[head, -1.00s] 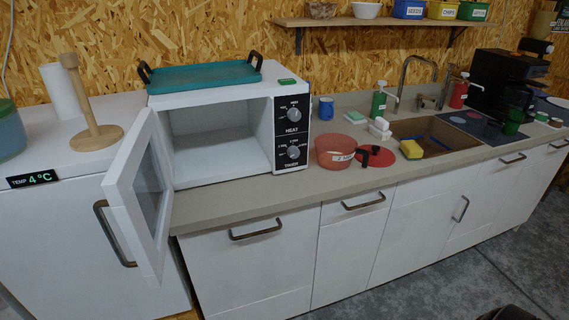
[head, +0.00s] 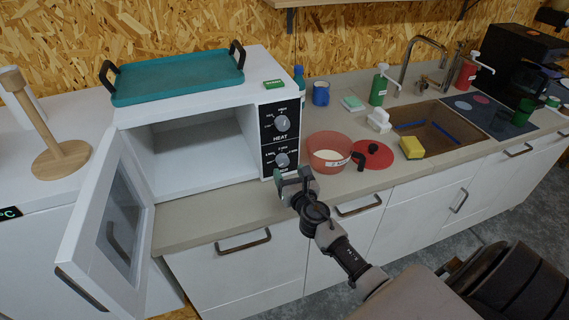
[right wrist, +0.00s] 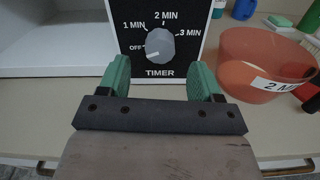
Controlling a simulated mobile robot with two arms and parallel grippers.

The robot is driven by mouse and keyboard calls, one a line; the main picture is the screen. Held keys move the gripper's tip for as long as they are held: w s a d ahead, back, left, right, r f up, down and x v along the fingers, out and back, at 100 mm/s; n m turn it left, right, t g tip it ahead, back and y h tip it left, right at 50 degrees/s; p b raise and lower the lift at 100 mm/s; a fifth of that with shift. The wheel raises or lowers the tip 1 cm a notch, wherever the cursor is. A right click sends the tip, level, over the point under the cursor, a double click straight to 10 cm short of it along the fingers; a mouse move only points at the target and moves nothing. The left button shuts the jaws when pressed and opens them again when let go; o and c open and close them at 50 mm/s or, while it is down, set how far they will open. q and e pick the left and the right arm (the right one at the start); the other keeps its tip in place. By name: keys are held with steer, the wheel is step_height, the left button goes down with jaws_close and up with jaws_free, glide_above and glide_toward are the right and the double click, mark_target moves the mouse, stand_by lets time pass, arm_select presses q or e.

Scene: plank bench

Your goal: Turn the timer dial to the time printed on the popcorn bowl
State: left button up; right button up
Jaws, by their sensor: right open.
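The timer dial (right wrist: 160,46) is a grey knob on the microwave's black panel, marked OFF, 1 MIN, 2 MIN and 3 MIN. Its pale mark appears to point at OFF. In the head view the timer dial (head: 282,159) sits below the heat dial (head: 282,124). My right gripper (head: 296,182) is open in front of the panel; in the right wrist view its green fingers (right wrist: 160,72) stand either side below the dial, apart from it. The red popcorn bowl (head: 327,153) is right of the microwave; its label (right wrist: 274,84) reads "2 M", the rest cut off. My left gripper is out of view.
The microwave door (head: 112,225) stands open to the left; its cavity is empty. A teal tray (head: 180,77) lies on top. A yellow sponge (head: 412,147) is by the sink.

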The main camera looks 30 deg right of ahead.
mark_target(284, 164)
steer(key=x, duration=0.3)
steer(key=shift+w+d+f, duration=0.1)
steer(key=shift+w, duration=0.3)
steer(key=shift+w+d, duration=0.1)
steer(key=shift+w, duration=0.15)
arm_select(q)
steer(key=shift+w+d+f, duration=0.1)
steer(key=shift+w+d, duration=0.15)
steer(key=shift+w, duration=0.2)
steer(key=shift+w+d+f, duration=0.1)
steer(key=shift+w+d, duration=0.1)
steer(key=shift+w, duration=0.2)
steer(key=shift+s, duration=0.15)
arm_select(e)
steer(key=shift+c, duration=0.2)
steer(key=c, duration=0.9)
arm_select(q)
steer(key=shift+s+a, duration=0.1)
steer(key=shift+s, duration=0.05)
